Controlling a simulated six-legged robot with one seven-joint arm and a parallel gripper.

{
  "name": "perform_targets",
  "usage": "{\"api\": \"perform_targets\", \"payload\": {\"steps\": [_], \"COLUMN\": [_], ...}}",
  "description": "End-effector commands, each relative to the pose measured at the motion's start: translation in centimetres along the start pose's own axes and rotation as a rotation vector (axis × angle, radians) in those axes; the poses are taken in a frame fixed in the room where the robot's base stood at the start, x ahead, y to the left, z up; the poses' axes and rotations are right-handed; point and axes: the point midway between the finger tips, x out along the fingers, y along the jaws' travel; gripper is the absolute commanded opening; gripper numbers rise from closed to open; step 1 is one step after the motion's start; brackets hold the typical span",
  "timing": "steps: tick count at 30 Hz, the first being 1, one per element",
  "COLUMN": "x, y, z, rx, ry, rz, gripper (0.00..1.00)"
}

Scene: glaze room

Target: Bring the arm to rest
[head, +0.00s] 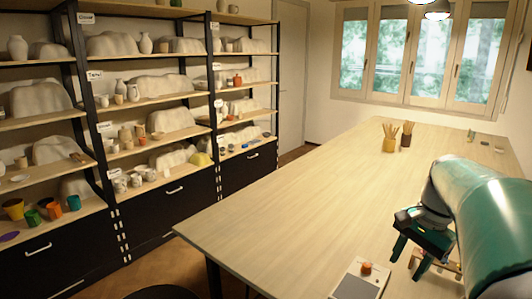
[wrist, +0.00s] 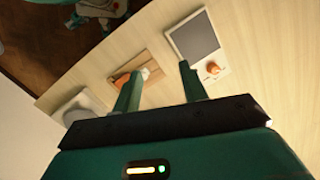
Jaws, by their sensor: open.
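My gripper (head: 411,257) is at the lower right of the head view, over the near right part of the wooden table (head: 300,180). In the wrist view its two green fingers (wrist: 160,92) stand apart with nothing between their tips. My green arm comes in from the right edge of the head view. Below the fingers, a wooden board (wrist: 150,88) with an orange and white item on it shows in the wrist view; it is partly hidden by a finger.
A white and grey scale-like device (head: 355,283) with a small orange-brown object (head: 366,268) sits at the near table edge. Two brush holders (head: 390,144) stand farther back. Shelves of pottery (head: 140,90) line the left wall. The table's middle is clear.

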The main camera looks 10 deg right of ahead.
Motion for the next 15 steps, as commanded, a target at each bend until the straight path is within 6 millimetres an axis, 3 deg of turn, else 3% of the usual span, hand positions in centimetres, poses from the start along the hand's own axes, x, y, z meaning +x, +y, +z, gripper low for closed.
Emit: {"api": "perform_targets", "payload": {"steps": [1, 6, 15], "x": [0.1, 1.2, 4.4], "y": [-1.0, -2.5, -1.8], "z": [2.6, 9.7, 20.3], "rx": [-0.093, -0.394, -0.93], "ry": [0.038, 0.16, 0.366], "rz": [-0.001, -0.009, -0.059], "gripper": [0.43, 0.43, 0.43]}}
